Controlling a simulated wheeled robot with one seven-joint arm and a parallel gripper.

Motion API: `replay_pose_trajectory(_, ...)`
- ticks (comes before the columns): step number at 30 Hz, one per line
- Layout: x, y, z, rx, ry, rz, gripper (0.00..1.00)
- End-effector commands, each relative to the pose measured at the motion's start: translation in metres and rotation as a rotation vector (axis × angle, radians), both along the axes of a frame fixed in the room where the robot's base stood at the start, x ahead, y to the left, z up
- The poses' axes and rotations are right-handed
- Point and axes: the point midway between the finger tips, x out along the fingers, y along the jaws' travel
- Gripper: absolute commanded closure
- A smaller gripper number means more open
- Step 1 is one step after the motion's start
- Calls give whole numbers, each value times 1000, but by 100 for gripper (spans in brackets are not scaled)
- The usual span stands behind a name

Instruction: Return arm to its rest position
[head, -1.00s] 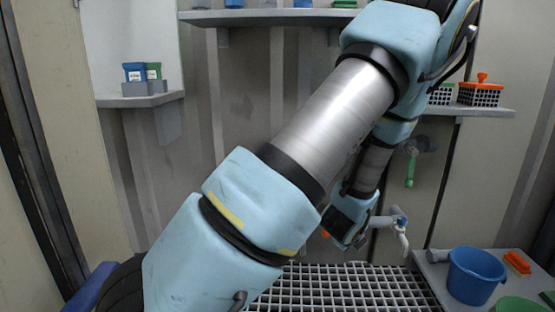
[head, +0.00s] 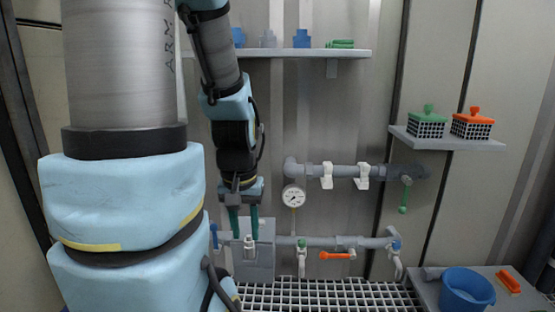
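My arm fills the left of the head view. Its thick lower links stand upright and the forearm hangs down to my gripper (head: 244,222). The gripper points downward with two dark green fingers, and a gap shows between them. Nothing is seen held in it. In the picture the fingers overlap a grey box (head: 254,262) with a small pale fitting (head: 249,245) on the pipework. I cannot tell whether they touch it.
Grey pipes carry a round gauge (head: 293,197), an orange-handled valve (head: 337,255) and a green lever (head: 405,195). A grating (head: 330,296) lies below. A blue bucket (head: 466,290) and an orange brush (head: 508,281) stand at right. Shelves hold a green basket (head: 427,122) and an orange basket (head: 471,123).

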Motion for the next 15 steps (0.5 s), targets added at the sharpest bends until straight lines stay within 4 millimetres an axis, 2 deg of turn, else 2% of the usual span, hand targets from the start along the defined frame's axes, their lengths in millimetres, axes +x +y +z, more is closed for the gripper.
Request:
replay_pose_trajectory(1,0,-1,17,1,1,-4,63)
replay_pose_trajectory(8,1,-1,59,1,0,-7,63)
replay_pose_trajectory(11,1,-1,84,1,-1,-8,63)
replay_pose_trajectory(15,1,-1,129,1,-1,-8,63)
